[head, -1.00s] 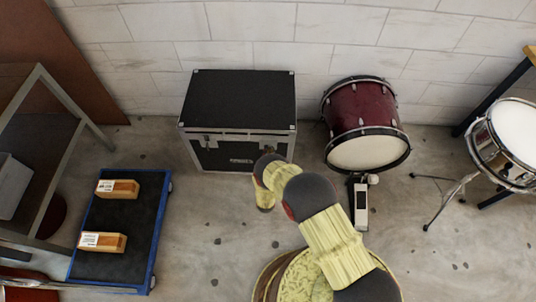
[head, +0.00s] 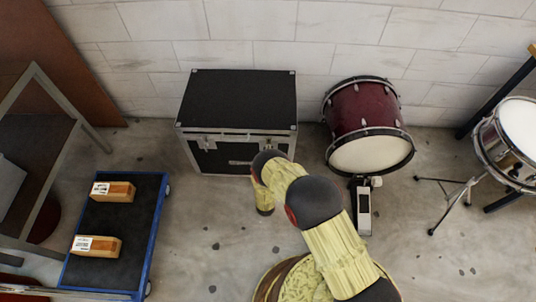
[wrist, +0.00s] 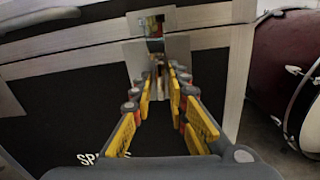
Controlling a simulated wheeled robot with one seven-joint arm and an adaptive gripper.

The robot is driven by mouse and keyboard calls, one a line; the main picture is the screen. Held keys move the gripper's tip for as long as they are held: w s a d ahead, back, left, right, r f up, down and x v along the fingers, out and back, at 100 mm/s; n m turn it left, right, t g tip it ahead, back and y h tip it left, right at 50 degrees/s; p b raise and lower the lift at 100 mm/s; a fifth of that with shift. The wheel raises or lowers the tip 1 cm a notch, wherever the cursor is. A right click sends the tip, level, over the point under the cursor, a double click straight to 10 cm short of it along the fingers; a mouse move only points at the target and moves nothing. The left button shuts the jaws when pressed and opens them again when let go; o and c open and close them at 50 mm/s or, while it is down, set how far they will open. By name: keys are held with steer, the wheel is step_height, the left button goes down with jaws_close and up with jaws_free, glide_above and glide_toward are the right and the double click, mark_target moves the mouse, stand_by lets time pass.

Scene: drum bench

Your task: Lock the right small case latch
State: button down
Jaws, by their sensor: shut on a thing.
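The black case (head: 239,98) with silver edges stands against the wall in the head view. My gripper (wrist: 159,68), with yellow finger links, reaches to this latch. Its fingertips are close together on the latch's middle part, shut on it. The fingers partly hide the part held, so whether it is fastened cannot be told.
A red bass drum (head: 364,120) with a pedal (head: 363,208) stands just right of the case. A blue-edged cart (head: 112,235) with two wooden blocks is at the left. A snare drum (head: 515,130) on a stand is at the far right. Bare floor lies between.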

steer(key=shift+f+n, duration=0.1)
steer(key=shift+n, duration=0.4)
steer(key=c, duration=1.9)
jaws_free()
steer(key=s, duration=1.2)
steer(key=shift+a, duration=0.15)
